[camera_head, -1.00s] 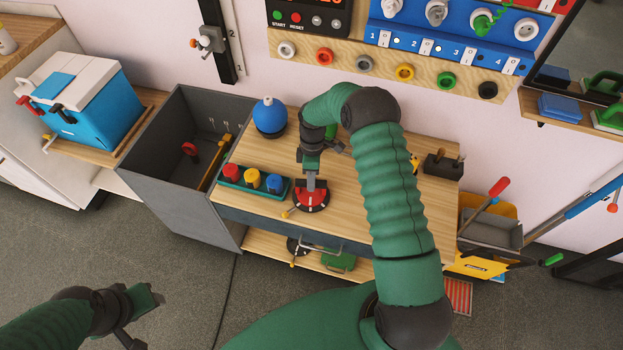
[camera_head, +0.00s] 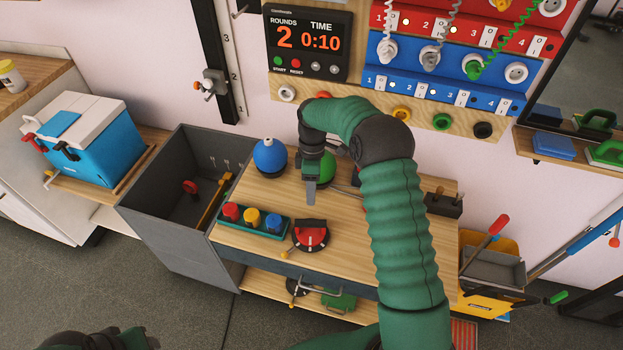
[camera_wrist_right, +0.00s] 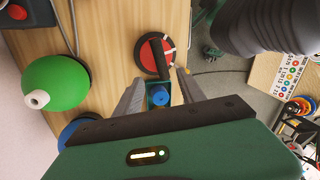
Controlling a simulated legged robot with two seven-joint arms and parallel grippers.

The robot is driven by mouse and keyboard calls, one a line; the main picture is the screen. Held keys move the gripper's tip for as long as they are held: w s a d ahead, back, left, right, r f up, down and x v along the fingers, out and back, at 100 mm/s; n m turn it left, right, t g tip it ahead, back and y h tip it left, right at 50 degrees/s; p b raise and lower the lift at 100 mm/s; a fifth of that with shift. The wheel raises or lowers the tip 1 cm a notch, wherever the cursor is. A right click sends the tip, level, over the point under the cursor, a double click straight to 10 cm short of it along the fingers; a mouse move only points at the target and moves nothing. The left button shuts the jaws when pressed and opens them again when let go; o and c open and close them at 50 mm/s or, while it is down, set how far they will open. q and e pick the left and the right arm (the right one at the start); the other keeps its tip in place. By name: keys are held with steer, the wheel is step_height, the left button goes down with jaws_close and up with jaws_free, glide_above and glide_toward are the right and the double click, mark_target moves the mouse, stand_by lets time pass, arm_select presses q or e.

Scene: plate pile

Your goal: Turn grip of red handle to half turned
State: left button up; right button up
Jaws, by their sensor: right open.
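A red round dial (camera_head: 312,238) with a dark bar grip (camera_head: 311,225) lies on the wooden workbench. In the head view the bar lies roughly across the dial's back part. The dial (camera_wrist_right: 147,60) and its bar (camera_wrist_right: 161,56) also show in the right wrist view, beyond the fingertips. My right gripper (camera_head: 311,192) is open and empty, behind the dial and apart from it. Its two fingers (camera_wrist_right: 160,77) are spread in the wrist view. My left gripper (camera_head: 140,338) shows only partly at the bottom edge; its jaws are unclear.
A tray (camera_head: 285,234) with red, yellow and blue pieces sits left of the dial. A blue ball (camera_head: 270,156) and a green ball (camera_wrist_right: 55,85) stand at the back. A grey bin (camera_head: 165,200) adjoins the bench on the left.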

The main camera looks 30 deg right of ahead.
steer(key=r, duration=0.4)
steer(key=shift+w+d+r, duration=0.1)
steer(key=shift+w+d, duration=0.1)
steer(key=shift+w, duration=0.15)
